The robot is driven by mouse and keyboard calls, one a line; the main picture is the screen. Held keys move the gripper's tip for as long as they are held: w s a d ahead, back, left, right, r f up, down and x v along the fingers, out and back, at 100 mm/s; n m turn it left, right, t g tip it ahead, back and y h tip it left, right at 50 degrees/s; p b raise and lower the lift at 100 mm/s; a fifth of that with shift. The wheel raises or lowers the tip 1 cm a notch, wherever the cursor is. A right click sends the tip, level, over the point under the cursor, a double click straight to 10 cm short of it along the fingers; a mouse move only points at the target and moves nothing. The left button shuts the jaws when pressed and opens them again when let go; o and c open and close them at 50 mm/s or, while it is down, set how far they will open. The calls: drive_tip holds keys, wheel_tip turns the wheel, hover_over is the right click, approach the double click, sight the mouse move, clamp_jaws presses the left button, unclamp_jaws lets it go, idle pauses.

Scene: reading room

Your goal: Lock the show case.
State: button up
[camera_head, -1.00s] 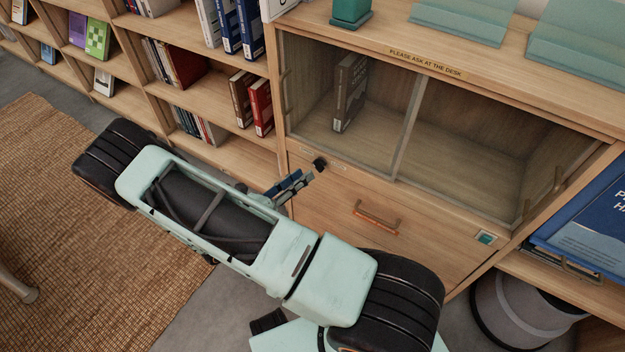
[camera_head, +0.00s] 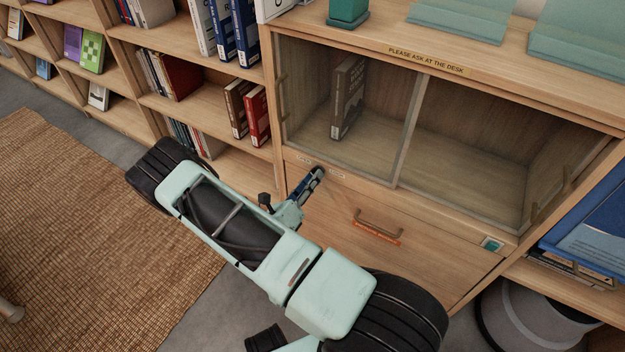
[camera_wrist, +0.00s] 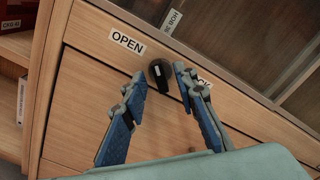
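The show case (camera_head: 408,130) is a wooden cabinet with glass front panels; a dark book (camera_head: 347,98) stands inside on the left. A round black lock knob (camera_wrist: 160,73) with a raised bar sits on the rail below the glass. In the wrist view, an OPEN label (camera_wrist: 127,42) is left of it, and a second label (camera_wrist: 203,80), ending in "CK", is partly hidden by a finger. My gripper (camera_head: 316,174) is open, its blue-grey fingertips on either side of the knob, also in the wrist view (camera_wrist: 158,76). I cannot tell whether they touch it. The head view hides the knob behind the fingers.
A drawer handle (camera_head: 378,222) with an orange label sits below the rail. Bookshelves (camera_head: 205,95) stand to the left, and a grey bin (camera_head: 540,318) is at lower right. Teal stands rest on top.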

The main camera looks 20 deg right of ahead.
drive_tip(key=shift+w+d, duration=0.3)
drive_tip(key=shift+d, duration=0.1)
clamp_jaws()
drive_tip(key=shift+m, duration=0.4)
drive_tip(key=m+p, duration=0.3)
drive_tip(key=m, duration=1.4)
drive_tip(key=shift+d+r+p, duration=0.1)
drive_tip(key=shift+r+p, duration=0.05)
drive_tip(key=shift+p, duration=0.15)
idle(0.4)
